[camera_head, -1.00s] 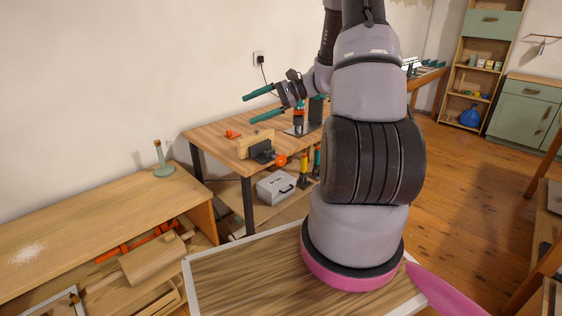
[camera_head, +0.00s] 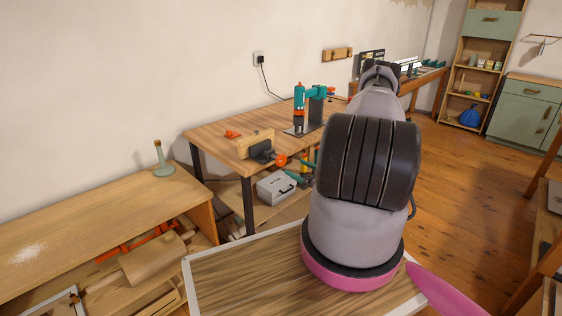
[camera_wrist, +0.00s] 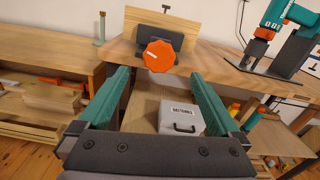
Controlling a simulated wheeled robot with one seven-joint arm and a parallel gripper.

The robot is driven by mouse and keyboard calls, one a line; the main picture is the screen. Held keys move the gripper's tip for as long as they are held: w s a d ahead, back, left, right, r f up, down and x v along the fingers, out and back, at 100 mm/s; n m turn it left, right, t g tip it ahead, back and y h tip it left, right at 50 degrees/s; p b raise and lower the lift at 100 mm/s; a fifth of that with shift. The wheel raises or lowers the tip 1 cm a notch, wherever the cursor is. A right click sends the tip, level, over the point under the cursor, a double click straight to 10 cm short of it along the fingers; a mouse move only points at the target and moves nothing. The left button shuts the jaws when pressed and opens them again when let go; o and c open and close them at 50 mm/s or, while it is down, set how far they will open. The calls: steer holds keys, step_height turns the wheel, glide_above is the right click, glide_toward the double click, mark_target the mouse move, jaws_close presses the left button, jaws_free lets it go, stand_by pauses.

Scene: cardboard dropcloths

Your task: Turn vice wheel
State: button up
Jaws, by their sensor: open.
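The orange vice wheel (camera_head: 281,160) is on the front of the dark vice (camera_head: 262,152), which is mounted at the front edge of the wooden workbench (camera_head: 215,138). In the wrist view the wheel (camera_wrist: 159,56) faces me, with a white mark on its face. My gripper (camera_wrist: 160,78) is open and empty. Its two teal fingers point toward the bench, with the wheel roughly centred between them in the picture, beyond their tips and apart from them. In the head view the gripper is largely hidden by my arm, with a bit of teal showing beside the wheel.
A teal drill press (camera_head: 300,103) stands on the bench to the right of the vice. A grey toolbox (camera_head: 276,188) sits on the shelf below. A low wooden bench (camera_head: 100,225) with a green-based stand is at left. The space in front of the wheel looks clear.

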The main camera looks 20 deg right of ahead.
mark_target(283, 161)
steer(key=x, duration=0.9)
steer(key=shift+w+a, duration=0.15)
steer(key=shift+w, duration=0.2)
steer(key=c, duration=1.4)
